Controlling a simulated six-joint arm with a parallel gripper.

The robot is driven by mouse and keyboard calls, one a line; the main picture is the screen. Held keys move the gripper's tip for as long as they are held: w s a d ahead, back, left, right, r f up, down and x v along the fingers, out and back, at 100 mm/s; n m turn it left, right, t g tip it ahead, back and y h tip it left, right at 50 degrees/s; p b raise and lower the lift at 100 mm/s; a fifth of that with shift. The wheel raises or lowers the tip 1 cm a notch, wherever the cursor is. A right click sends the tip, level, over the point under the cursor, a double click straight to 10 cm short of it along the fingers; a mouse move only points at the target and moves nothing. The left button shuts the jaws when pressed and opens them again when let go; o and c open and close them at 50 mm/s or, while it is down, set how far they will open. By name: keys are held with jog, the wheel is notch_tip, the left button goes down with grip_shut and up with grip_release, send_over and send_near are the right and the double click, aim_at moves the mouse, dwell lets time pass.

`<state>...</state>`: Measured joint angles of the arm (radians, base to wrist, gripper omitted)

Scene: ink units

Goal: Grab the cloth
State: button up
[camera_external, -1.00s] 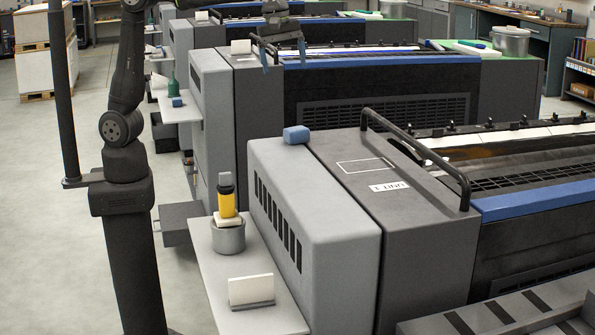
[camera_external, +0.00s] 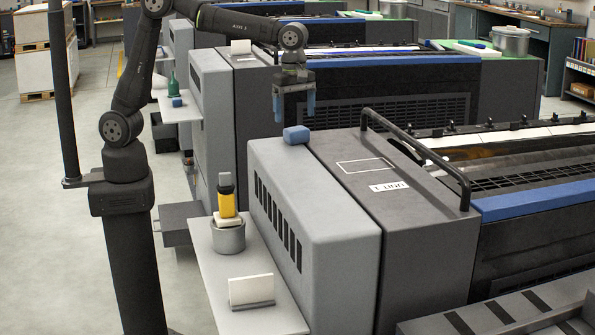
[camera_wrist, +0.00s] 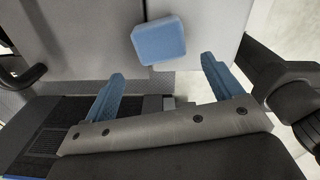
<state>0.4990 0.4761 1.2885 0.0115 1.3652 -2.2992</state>
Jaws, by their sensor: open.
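A blue folded cloth (camera_external: 297,134) lies on top of the near press unit, at the far edge of its grey housing. It looks like a rounded block and also shows in the wrist view (camera_wrist: 158,41), at the top middle. My gripper (camera_external: 294,110) hangs with its blue fingers pointing down, just above the cloth in the external view. In the wrist view my gripper (camera_wrist: 162,68) is open, and the cloth lies ahead of the fingertips, roughly between their lines. The fingers hold nothing, and a gap to the cloth shows.
A black handrail (camera_external: 415,150) rises from the dark unit right of the cloth. A side shelf (camera_external: 258,270) holds a grey pot (camera_external: 228,238) with a yellow item and a white card block (camera_external: 251,290). Another blue block (camera_external: 177,102) sits on a farther shelf. The near grey housing top is otherwise clear.

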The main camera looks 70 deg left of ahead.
aim_at(294, 127)
notch_tip(294, 127, down, 6)
jog(key=shift+s+d+r, duration=0.1)
jog(key=shift+r, duration=0.05)
dwell(0.3)
jog(key=c, duration=1.1)
